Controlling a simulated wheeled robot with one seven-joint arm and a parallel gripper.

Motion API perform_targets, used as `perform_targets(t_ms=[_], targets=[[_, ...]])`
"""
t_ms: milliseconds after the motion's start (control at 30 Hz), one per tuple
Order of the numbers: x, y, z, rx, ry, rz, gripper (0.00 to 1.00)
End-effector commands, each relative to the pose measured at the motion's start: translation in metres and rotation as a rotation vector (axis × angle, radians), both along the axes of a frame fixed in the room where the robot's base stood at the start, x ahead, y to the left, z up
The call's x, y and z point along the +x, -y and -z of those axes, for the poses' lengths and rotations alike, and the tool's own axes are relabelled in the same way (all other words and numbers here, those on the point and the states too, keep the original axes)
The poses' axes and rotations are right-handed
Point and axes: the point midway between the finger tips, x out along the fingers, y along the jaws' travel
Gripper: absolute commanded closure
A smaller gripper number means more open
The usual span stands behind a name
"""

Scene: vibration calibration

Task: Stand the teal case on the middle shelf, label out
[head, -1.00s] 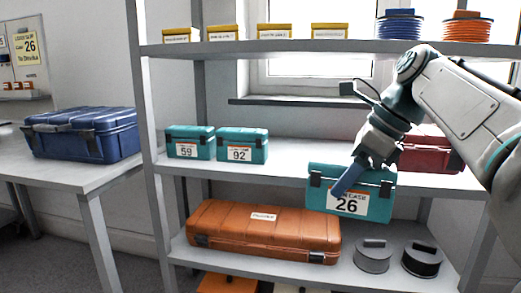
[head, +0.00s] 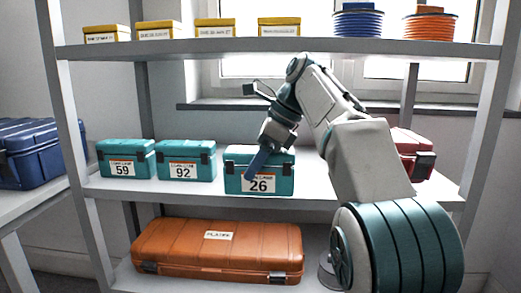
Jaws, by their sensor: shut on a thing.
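The teal case (head: 282,174) labelled 26 is upright at the front of the middle shelf (head: 325,204), its label facing out toward me. Its lower edge is close to the shelf's front edge; I cannot tell whether it rests on the board. My gripper (head: 259,163) is shut on the case, reaching down over its front left part. A finger covers the left edge of the label. Two other teal cases, 59 (head: 127,158) and 92 (head: 187,160), stand on the same shelf to the left, labels out, with a small gap before case 26.
A red case (head: 415,153) stands on the middle shelf at right, partly behind my arm. An orange case (head: 217,250) lies on the lower shelf. Yellow boxes (head: 214,29) and cable spools (head: 358,20) fill the top shelf. A blue case (head: 35,152) sits at far left.

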Motion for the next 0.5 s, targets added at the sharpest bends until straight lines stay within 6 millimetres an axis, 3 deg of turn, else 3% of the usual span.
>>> perform_targets(t_ms=[300,500], targets=[[0.056,0.004,-0.005,0.000,0.001,0.005,0.80],[0.069,0.005,-0.003,0.002,0.002,0.006,0.80]])
